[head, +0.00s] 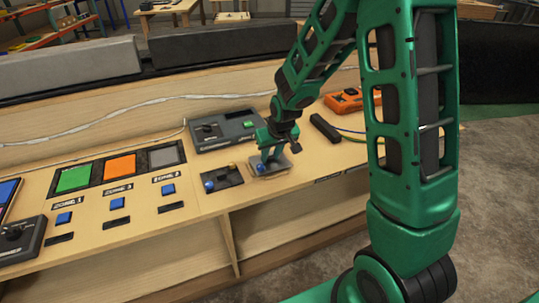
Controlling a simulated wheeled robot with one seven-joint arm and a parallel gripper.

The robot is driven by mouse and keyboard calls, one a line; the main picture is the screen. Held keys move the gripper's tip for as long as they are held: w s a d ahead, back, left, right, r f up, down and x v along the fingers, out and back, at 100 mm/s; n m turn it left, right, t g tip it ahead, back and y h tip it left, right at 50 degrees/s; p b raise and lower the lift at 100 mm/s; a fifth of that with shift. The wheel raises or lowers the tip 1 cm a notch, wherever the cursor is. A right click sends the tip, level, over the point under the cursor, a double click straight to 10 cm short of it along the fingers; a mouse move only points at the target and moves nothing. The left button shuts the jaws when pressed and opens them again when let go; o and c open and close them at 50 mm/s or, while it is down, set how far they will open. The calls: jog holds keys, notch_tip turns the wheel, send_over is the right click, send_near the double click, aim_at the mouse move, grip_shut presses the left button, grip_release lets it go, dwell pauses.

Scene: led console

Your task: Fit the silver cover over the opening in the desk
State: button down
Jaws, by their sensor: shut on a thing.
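The silver cover (281,168) is a small flat plate at the front of the wooden desk (200,207), just right of a black panel. My gripper (267,155) points down over it and is shut on it. A blue part shows at the fingers. The cover looks close to the desk top, but I cannot tell whether it touches it. The opening is not clearly visible; the cover and gripper hide the desk surface beneath them.
The black panel (222,177) has small blue and yellow knobs. A grey device (222,130) stands behind. A black bar (325,129) and orange box (350,100) lie to the right. Coloured zone panels (120,166) and blue buttons (117,203) are at left.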

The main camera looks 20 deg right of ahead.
jog(key=shift+f, duration=0.75)
dwell(0.8)
jog(key=c, duration=1.3)
grip_release()
jog(key=shift+c, duration=0.2)
jog(key=v, duration=1)
jog(key=shift+r, duration=0.3)
jog(key=shift+s, duration=0.15)
